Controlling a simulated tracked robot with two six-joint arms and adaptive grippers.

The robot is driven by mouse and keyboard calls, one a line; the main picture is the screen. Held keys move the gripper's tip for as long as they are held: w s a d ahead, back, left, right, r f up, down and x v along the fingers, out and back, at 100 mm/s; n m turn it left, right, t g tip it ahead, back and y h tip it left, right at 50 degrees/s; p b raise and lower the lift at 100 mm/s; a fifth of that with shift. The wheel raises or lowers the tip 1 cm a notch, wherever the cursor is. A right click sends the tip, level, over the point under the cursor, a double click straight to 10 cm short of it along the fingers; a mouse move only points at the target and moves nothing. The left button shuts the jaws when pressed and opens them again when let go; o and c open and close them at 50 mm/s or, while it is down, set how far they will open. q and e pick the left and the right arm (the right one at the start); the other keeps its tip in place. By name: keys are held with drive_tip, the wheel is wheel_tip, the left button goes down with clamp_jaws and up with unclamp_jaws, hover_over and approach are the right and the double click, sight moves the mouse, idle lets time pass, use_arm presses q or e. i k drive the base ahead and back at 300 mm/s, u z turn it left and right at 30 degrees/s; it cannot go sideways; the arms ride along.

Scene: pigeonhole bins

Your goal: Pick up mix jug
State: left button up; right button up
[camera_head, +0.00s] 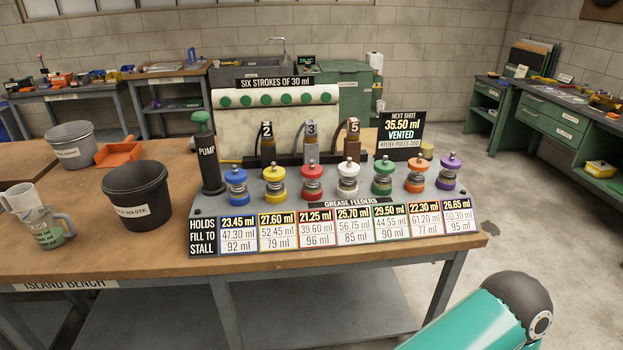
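A clear jug (46,229) with a green label and a handle on its right side stands upright at the left end of the wooden bench. Its label is too small to read, so I cannot be sure that it is the mix jug. A second pale jug or cup (20,198) stands right behind it and overlaps it in the view. Neither of my grippers shows. Only a teal and dark part of one of my arms shows at the lower right, far from the jugs.
A black waste bucket (135,194) stands just right of the jugs. A grey bucket (71,145) and an orange tray (118,154) are behind. The grease feeder panel (310,222), with a pump (207,160) and coloured knobs, fills the bench's right part. Bare wood (110,255) lies in front.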

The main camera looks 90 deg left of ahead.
sight(44, 222)
drive_tip(key=z, duration=0.5)
drive_tip(key=i, duration=0.2)
drive_tip(key=u, duration=2.4)
drive_tip(key=i, duration=0.2)
drive_tip(key=u, duration=1.95)
drive_tip(key=i, duration=0.15)
drive_tip(key=u, duration=0.95)
drive_tip(key=k, duration=0.55)
drive_tip(key=u, duration=0.35)
drive_tip(key=i, duration=1.7)
drive_tip(key=z, duration=0.5)
